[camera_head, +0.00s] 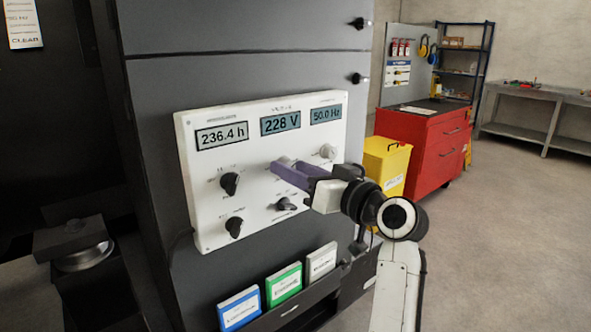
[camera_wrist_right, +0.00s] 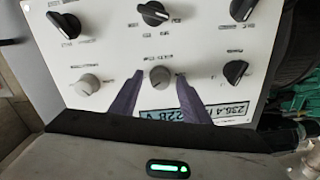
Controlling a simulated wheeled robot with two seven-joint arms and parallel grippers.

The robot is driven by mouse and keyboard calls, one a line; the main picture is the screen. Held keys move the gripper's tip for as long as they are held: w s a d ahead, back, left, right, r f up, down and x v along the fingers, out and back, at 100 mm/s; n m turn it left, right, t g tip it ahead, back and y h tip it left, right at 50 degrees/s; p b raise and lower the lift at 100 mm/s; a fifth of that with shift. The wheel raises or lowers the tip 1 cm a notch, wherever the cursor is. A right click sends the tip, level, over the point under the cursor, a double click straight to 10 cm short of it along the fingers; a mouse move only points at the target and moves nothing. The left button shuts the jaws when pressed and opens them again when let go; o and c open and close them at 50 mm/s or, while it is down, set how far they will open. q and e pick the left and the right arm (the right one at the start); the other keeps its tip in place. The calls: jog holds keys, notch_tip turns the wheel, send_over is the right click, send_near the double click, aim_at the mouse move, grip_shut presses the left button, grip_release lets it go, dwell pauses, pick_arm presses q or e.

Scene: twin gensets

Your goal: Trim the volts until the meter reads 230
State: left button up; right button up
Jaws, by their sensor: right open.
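The white meter panel (camera_head: 258,225) hangs on a dark cabinet. Its middle display (camera_head: 281,123) reads 228 V; this volt display also shows, upside down, in the right wrist view (camera_wrist_right: 160,115). My right gripper (camera_head: 278,165) is at the panel below that display, its purple fingers open. In the right wrist view my right gripper (camera_wrist_right: 159,75) has one fingertip on each side of a grey round knob (camera_wrist_right: 160,76), with small gaps showing. In the head view the fingers partly hide this knob. My left gripper is not in view.
Another grey knob (camera_head: 328,151) and several black knobs, one at the left (camera_head: 230,183), sit close by. Other displays read 236.4 h (camera_head: 222,135) and 50.0 Hz (camera_head: 326,114). Below, a rack holds blue, green (camera_head: 284,285) and grey booklets. A yellow bin (camera_head: 390,160) and red cabinet (camera_head: 425,145) stand behind.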

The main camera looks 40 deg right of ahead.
jog(key=c, duration=1)
jog(key=shift+r+m+p, duration=0.25)
jog(key=shift+m+p, duration=0.45)
jog(key=shift+p, duration=0.25)
jog(key=shift+c, duration=0.4)
jog(key=shift+f+m+p, duration=0.2)
jog(key=shift+m+p, duration=0.5)
jog(key=shift+m, duration=0.3)
jog(key=o, duration=1.1)
